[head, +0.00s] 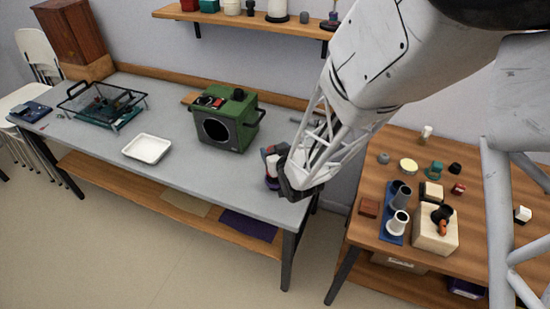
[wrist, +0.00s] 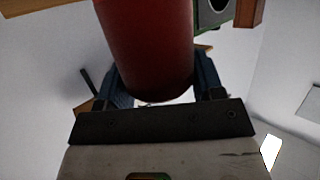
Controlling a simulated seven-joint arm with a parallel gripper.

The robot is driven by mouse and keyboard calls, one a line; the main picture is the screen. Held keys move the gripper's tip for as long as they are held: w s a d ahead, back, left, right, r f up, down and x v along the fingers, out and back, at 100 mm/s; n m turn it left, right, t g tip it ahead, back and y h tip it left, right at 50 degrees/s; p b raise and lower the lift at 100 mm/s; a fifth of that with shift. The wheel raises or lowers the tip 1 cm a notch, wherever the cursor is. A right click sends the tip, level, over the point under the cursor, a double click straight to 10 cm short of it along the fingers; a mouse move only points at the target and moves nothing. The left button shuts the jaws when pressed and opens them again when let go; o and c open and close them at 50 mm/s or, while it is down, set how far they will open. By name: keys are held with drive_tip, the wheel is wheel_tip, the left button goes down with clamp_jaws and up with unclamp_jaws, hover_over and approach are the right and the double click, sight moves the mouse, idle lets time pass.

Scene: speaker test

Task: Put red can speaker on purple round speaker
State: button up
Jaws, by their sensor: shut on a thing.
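My gripper (head: 288,174) is over the right end of the grey table, and it also shows in the wrist view (wrist: 164,84). It is shut on the red can speaker (wrist: 148,45), which fills the upper middle of the wrist view between the two fingers. In the head view only a small red part of the can (head: 272,166) shows left of the gripper. A small dark purple thing (head: 271,184), seemingly the purple round speaker, shows just below it, mostly hidden. I cannot tell whether the two touch.
A green box speaker (head: 241,124) stands left of my gripper on the grey table (head: 190,158). A white tray (head: 147,148) and a black wire basket (head: 103,103) are further left. A wooden table (head: 380,265) with several small objects stands at right.

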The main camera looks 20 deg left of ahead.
drive_tip(key=shift+f, duration=1.45)
drive_tip(key=shift+f, duration=0.15)
drive_tip(key=o, duration=1.1)
drive_tip(key=shift+r, duration=0.2)
drive_tip(key=v, duration=1.2)
